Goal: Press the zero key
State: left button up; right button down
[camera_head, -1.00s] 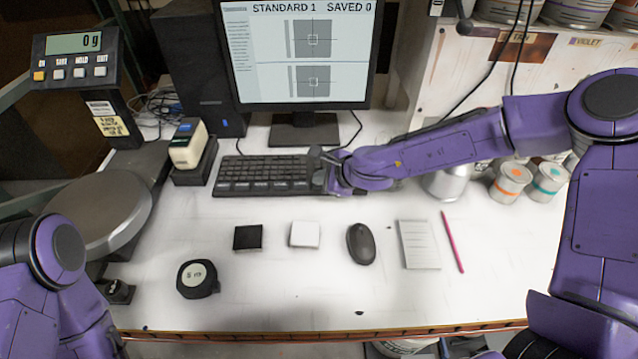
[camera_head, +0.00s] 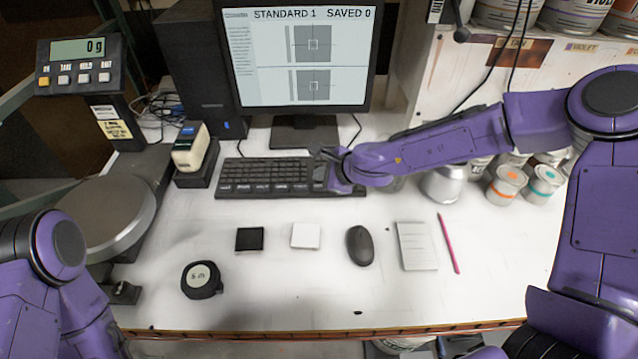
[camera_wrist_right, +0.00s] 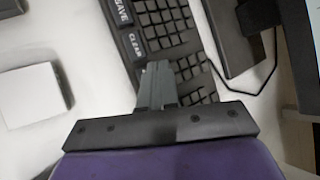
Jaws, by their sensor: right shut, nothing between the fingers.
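The black keyboard (camera_head: 265,176) lies on the white desk in front of the monitor. In the right wrist view its keys (camera_wrist_right: 165,20) show beside wide front keys labelled SAVE and CLEAR. I cannot read which key is the zero key. My right gripper (camera_head: 328,154) is at the keyboard's right end, its arm reaching in from the right. In the right wrist view the fingers (camera_wrist_right: 157,72) are shut and empty, and they hide some keys under them. I cannot tell whether the tips touch a key. Only my left arm shows at lower left; its gripper is out of view.
The monitor (camera_head: 298,60) stands behind the keyboard, and a handheld device (camera_head: 189,147) in its dock is at its left. A white tile (camera_head: 305,235), mouse (camera_head: 360,246) and notepad (camera_head: 416,246) lie in front. Small cans (camera_head: 505,185) stand to the right.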

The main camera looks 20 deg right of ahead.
notch_tip(320, 180, up, 5)
jog(key=p, duration=0.4)
jog(key=shift+f, duration=0.25)
dwell(0.3)
